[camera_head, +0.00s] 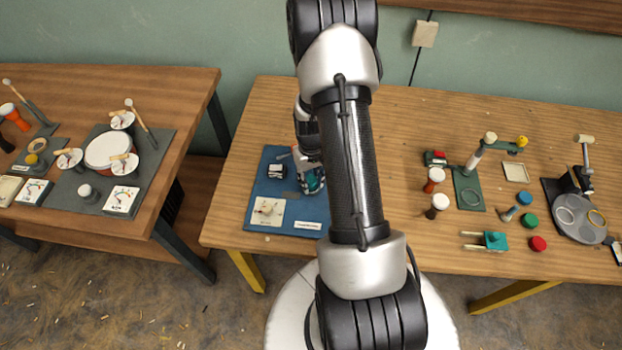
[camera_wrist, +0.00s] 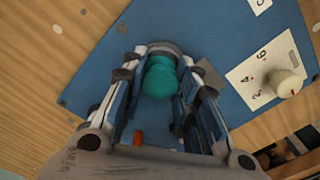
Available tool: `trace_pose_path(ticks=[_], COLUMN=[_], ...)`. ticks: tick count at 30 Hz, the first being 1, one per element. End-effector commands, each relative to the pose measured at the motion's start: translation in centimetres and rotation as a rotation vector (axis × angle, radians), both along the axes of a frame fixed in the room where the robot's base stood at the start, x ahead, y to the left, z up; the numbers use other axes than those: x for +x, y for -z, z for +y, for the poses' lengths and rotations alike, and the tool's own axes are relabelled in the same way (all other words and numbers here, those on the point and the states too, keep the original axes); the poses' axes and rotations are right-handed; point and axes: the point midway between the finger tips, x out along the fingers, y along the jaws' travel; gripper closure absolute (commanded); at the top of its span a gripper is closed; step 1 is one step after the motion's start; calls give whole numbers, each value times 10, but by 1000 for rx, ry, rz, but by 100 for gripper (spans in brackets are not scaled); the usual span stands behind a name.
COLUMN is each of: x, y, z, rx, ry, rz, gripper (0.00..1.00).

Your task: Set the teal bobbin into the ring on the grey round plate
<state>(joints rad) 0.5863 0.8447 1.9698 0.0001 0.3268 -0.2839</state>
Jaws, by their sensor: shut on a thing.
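The teal bobbin (camera_wrist: 160,80) sits between the fingers of my gripper (camera_wrist: 161,62) in the wrist view. The gripper is shut on it, over the blue mat. In the head view my gripper (camera_head: 309,172) is low over the blue mat, with a bit of teal showing; my arm hides part of it. I cannot tell if the bobbin touches the mat. The grey round plate (camera_head: 580,232) is at the far right of the right table.
The blue mat (camera_head: 270,170) holds a dial card (camera_head: 267,211). Between mat and plate stand a post with a green arm (camera_head: 480,155), a teal clamp-like piece (camera_head: 494,241), a green knob (camera_head: 529,221) and a red knob (camera_head: 537,243). A hammer-topped stand (camera_head: 586,155) rises behind the plate.

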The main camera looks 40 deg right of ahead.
Motion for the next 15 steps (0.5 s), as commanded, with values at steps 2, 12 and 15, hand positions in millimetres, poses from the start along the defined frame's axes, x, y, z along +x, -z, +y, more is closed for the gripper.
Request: trace_pose_path(ticks=[2,12,15], x=[0,-2,-2], y=[4,12,12], z=[0,1,1], rx=[0,2,2], ry=[0,0,0], rz=[0,3,4], gripper=[84,69,63])
